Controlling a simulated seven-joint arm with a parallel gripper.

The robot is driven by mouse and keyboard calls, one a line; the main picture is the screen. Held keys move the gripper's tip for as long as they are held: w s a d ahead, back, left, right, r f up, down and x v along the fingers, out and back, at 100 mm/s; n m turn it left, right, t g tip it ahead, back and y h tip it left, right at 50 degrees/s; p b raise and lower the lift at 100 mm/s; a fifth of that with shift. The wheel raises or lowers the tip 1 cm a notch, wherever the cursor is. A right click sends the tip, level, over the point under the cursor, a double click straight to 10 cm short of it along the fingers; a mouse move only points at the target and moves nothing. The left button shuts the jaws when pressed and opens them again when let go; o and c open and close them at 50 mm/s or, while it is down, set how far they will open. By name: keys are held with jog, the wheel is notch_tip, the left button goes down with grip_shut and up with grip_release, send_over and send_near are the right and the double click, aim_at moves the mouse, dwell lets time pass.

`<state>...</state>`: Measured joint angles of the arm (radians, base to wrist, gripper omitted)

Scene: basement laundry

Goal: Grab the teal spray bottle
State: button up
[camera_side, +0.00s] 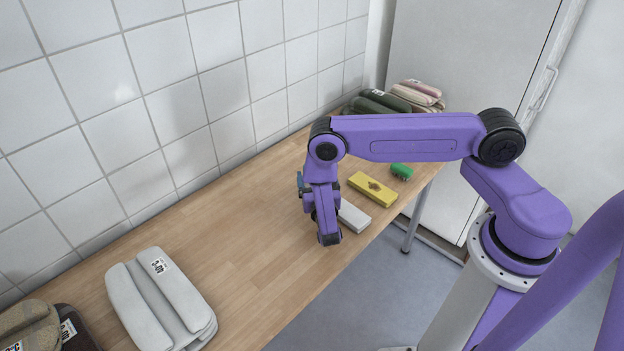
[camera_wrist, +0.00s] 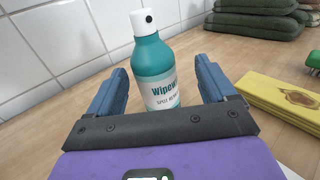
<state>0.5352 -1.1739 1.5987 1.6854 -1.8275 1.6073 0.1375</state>
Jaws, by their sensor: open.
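The teal spray bottle (camera_wrist: 152,56) stands upright in the wrist view. It has a white cap and a white label. My gripper (camera_wrist: 160,78) is open, with one blue finger on each side of the bottle. The bottle's lower end is hidden behind the gripper's dark crossbar. The bottle is not clearly visible there, as my arm covers that area.
A white block (camera_side: 352,217), a yellow block (camera_side: 373,188) and a green object (camera_side: 401,171) lie right of my gripper. Folded towels are stacked at the far end (camera_side: 417,95). Grey folded towels (camera_side: 160,300) lie at the near left. A tiled wall (camera_side: 180,90) runs behind.

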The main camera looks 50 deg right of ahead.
jog(key=shift+w+a+x, duration=0.15)
jog(key=shift+x, duration=1.2)
jog(key=shift+w+a+x, duration=0.1)
jog(key=shift+a+x, duration=0.05)
jog(key=shift+x, duration=1.2)
jog(key=c, duration=1.3)
